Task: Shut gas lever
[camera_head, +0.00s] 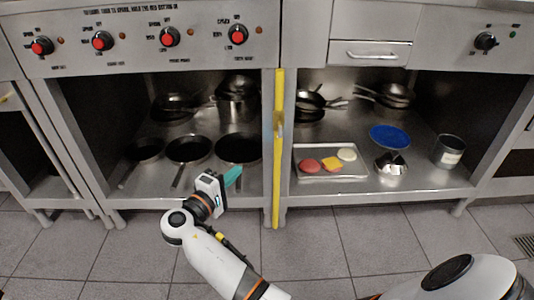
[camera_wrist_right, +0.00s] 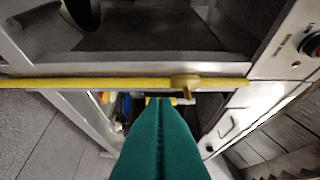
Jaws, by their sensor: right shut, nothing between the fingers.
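A yellow gas pipe (camera_head: 279,180) runs upright between the two steel counters. A small brass-coloured gas lever (camera_head: 279,122) sits on it about a third of the way down. In the right wrist view the pipe (camera_wrist_right: 90,83) lies across the picture, and the lever (camera_wrist_right: 186,84) has a short handle sticking out toward the bottom. My right gripper (camera_head: 235,175) has teal fingers, shut and empty, left of the pipe and lower than the lever in the head view. In the right wrist view its fingertips (camera_wrist_right: 160,101) point at the pipe, slightly left of the lever. My left gripper is out of view.
Black pans (camera_head: 189,150) stand on the left lower shelf behind my gripper. Red knobs (camera_head: 169,37) line the front panel above. The tiled floor is clear.

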